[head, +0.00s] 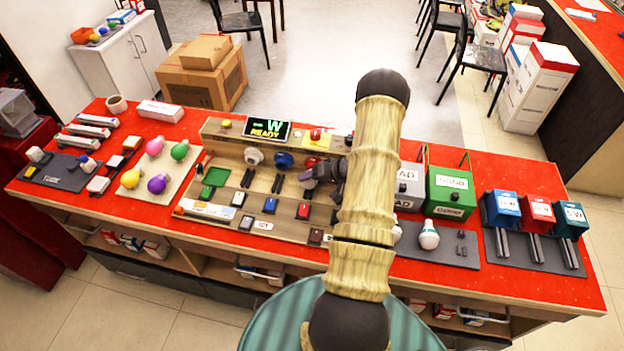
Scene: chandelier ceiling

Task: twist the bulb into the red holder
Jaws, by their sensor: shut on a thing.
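The red holder (312,162) is a round red fitting on the wooden board, right of a blue holder (284,160) and a white holder (254,157). My gripper (314,178) is dark grey and low over the board, right beside the red holder in the picture. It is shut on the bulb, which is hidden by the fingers. I cannot tell whether the bulb touches the red holder. My arm covers the board's right part.
Pink (155,146), green (180,150), yellow (131,178) and purple (157,184) bulbs lie on a beige mat at left. A white bulb (428,236) stands on a dark mat at right, near a green box (450,193).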

